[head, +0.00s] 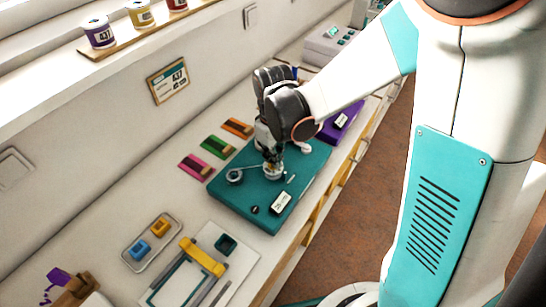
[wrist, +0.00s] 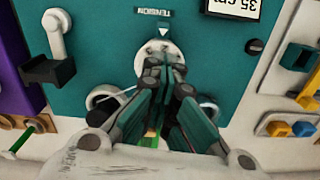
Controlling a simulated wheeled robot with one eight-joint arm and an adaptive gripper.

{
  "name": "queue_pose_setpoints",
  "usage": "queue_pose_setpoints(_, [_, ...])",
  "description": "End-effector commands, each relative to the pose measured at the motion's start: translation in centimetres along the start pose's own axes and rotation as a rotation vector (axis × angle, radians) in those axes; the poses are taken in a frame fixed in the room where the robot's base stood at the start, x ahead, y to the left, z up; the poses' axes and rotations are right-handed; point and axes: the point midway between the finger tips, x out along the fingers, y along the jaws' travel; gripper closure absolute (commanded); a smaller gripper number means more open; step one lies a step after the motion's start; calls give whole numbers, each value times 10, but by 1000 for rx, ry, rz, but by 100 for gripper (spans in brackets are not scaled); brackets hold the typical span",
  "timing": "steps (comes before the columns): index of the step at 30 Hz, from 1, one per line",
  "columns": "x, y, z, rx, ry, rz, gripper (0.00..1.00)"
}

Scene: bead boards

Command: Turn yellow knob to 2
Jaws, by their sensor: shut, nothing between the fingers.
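The teal board (head: 240,205) lies on the bench. It carries a pale round dial (wrist: 157,50) marked TENSION, with a small white pointer above it; the dial also shows in the head view (head: 272,174). No clearly yellow knob shows; whether this dial is the yellow knob I cannot tell, and its number marks are too small to read. My gripper (wrist: 164,80) is shut and empty, with its fingertips at the dial's near edge and hiding part of it. In the head view my gripper (head: 270,158) points down over the dial. Whether the fingers touch it I cannot tell.
The board also has a "35 cm" label (wrist: 233,6), a black knob (wrist: 254,46) and a crank with a black handle (wrist: 48,68). A purple board (head: 338,127) stands behind. A tray with blue and orange blocks (head: 137,249) and a yellow-handled white device (head: 203,257) lie in front.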

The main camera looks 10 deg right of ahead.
Motion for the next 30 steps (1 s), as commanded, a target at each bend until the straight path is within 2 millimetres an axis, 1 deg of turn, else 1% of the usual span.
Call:
queue_pose_setpoints(3, [-1, 1, -1, -57, 2, 3, 100])
queue_pose_setpoints(9, [-1, 2, -2, -117, 2, 3, 100])
queue_pose_setpoints(24, [-1, 2, -2, -138, 3, 3, 100])
queue_pose_setpoints(25, [-1, 2, -2, -138, 3, 3, 99])
queue_pose_setpoints(26, [-1, 2, -2, -138, 3, 3, 92])
queue_pose_setpoints(27, [-1, 2, -2, -138, 3, 3, 83])
queue_pose_setpoints(29, [-1, 2, -2, -138, 3, 3, 80])
queue_pose_setpoints(30, [-1, 2, -2, -138, 3, 3, 77])
